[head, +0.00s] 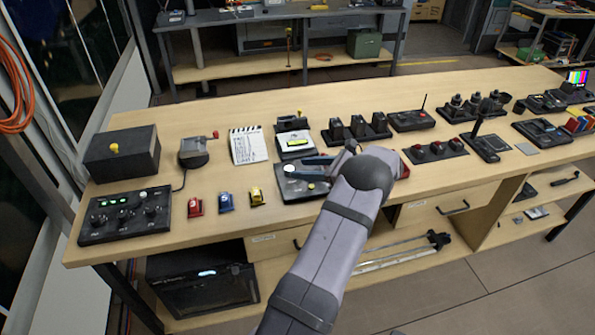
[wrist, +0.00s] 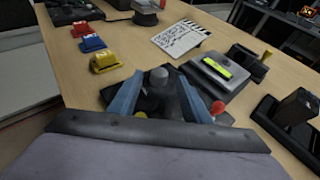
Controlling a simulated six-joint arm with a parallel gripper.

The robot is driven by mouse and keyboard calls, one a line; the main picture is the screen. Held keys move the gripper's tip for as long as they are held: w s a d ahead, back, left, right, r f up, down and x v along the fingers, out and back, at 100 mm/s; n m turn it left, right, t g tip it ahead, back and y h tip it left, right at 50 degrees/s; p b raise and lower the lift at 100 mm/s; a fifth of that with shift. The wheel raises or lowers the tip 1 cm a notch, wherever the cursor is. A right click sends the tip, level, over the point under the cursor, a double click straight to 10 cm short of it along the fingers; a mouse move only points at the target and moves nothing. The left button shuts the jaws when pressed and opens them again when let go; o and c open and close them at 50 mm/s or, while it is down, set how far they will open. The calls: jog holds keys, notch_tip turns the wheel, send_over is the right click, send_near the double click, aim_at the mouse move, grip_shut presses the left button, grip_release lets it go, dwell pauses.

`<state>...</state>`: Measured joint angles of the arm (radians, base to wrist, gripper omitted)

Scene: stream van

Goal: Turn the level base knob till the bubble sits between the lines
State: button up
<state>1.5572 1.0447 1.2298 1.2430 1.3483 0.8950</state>
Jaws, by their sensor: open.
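The bubble level's yellow-green vial (head: 295,142) sits on a pale plate over a dark base (head: 296,154), behind my gripper. The vial also shows in the wrist view (wrist: 216,67); bubble and lines are too small to read. My gripper (head: 303,165) is over a dark panel (head: 290,193) in front of the level. In the wrist view my gripper's blue fingers (wrist: 157,95) are open, one on each side of a dark knob with a grey top (wrist: 158,76). I cannot tell whether they touch it, or whether it belongs to the level base.
A clapperboard (head: 248,145) lies left of the level. Red, blue and yellow blocks (head: 227,202) stand near the front edge. A black box with a yellow lever (wrist: 250,62) stands behind the level. A red ball (wrist: 218,107) is close to my gripper. Several control boxes fill the right side.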

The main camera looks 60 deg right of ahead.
jog(key=shift+b+v, duration=0.3)
jog(key=shift+v, duration=1.2)
